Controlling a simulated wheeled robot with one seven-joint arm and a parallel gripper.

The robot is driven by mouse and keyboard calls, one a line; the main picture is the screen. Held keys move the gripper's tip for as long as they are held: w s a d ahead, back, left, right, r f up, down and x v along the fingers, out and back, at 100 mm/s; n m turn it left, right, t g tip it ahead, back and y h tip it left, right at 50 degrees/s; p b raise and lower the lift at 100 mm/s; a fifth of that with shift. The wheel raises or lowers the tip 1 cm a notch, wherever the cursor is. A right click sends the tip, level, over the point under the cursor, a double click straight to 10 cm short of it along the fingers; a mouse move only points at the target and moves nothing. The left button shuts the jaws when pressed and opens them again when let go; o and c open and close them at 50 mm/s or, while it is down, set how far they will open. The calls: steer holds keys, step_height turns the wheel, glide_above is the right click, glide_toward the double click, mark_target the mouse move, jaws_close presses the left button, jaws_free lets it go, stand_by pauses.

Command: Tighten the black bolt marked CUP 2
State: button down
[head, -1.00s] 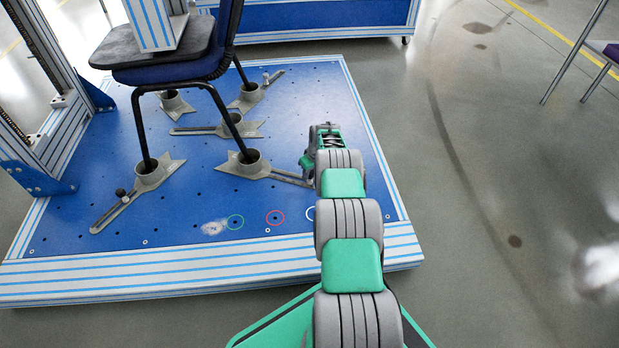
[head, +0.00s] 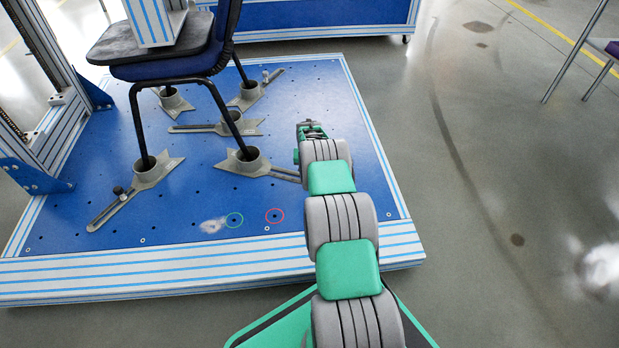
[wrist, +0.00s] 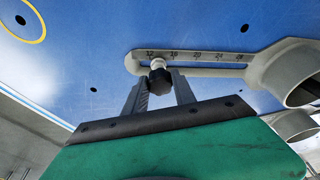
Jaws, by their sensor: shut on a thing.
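In the wrist view my gripper (wrist: 160,80) is shut on a black bolt (wrist: 160,80), with one finger on each side of its head. The bolt stands at the end of a slotted grey cup arm with scale numbers (wrist: 195,57). The cup (wrist: 290,75) of that arm is at the right of the wrist view. In the head view the front right cup (head: 248,160) has its arm running toward my gripper, and its far end is hidden behind my arm. No CUP 2 marking is readable.
A chair (head: 185,62) stands with its legs in grey cups on the blue base plate (head: 180,215). Another cup arm with a black knob (head: 118,190) lies at the left. Open floor lies to the right.

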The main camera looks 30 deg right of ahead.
steer(key=m, duration=0.3)
steer(key=shift+a+h, duration=0.15)
steer(key=shift+h, duration=0.15)
steer(key=shift+m+g, duration=0.3)
steer(key=shift+m, duration=0.2)
steer(key=c, duration=1)
jaws_free()
steer(key=shift+c, duration=0.2)
steer(key=n, duration=0.2)
steer(key=shift+d+n, duration=0.2)
steer(key=shift+n, duration=0.8)
